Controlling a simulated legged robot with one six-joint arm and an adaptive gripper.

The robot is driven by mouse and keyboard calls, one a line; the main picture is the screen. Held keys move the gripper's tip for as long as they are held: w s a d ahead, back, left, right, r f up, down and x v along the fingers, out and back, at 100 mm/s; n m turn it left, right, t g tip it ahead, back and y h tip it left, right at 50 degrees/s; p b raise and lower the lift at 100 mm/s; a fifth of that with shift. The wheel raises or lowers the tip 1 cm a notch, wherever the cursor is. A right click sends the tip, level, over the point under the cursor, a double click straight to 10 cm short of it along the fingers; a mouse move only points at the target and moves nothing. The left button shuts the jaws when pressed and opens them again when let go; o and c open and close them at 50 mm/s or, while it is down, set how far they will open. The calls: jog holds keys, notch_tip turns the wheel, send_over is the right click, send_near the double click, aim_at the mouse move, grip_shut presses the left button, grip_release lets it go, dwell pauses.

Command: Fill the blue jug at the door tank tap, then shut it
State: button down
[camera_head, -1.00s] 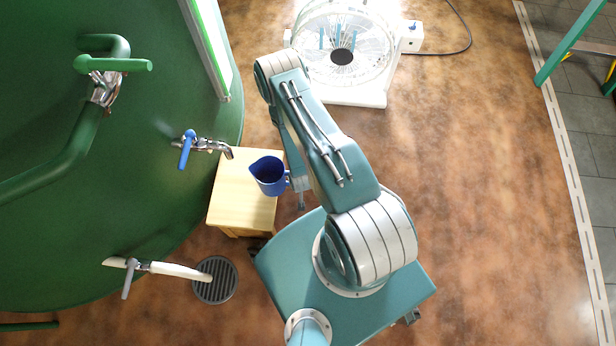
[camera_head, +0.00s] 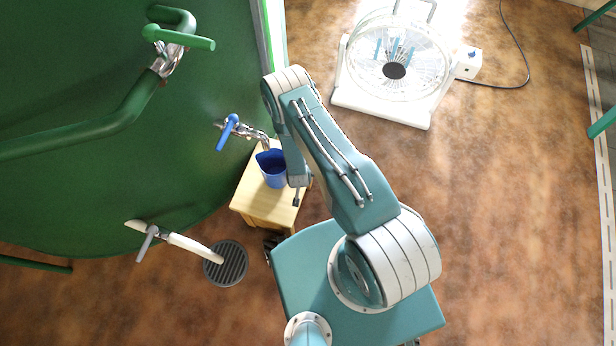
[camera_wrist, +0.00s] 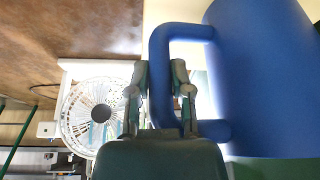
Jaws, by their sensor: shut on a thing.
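The blue jug (camera_head: 273,173) is upright at the wooden stool, its open top facing up. In the head view it is just below the spout of the blue-levered tap (camera_head: 229,131) on the green tank (camera_head: 120,185). No water stream is visible, and the jug's inside is too dark to judge. In the wrist view the jug (camera_wrist: 265,80) fills the right side. My gripper (camera_wrist: 160,78) is shut on its handle. In the head view my arm hides most of the gripper. Whether the jug touches the stool is unclear.
The wooden stool (camera_head: 256,209) stands beside the tank. A lower tap with a grey lever and white pipe (camera_head: 190,246) ends over a floor drain (camera_head: 226,264). A green-levered pipe valve (camera_head: 178,38) is above. A white fan (camera_head: 394,70) stands at the back; floor on the right is clear.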

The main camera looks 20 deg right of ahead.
jog(key=shift+f, duration=0.55)
jog(key=shift+c, duration=2.3)
grip_release()
jog(key=shift+f, duration=0.1)
jog(key=shift+s, duration=0.1)
jog(key=v, duration=1.1)
jog(key=shift+r, duration=0.4)
jog(key=shift+s, duration=0.1)
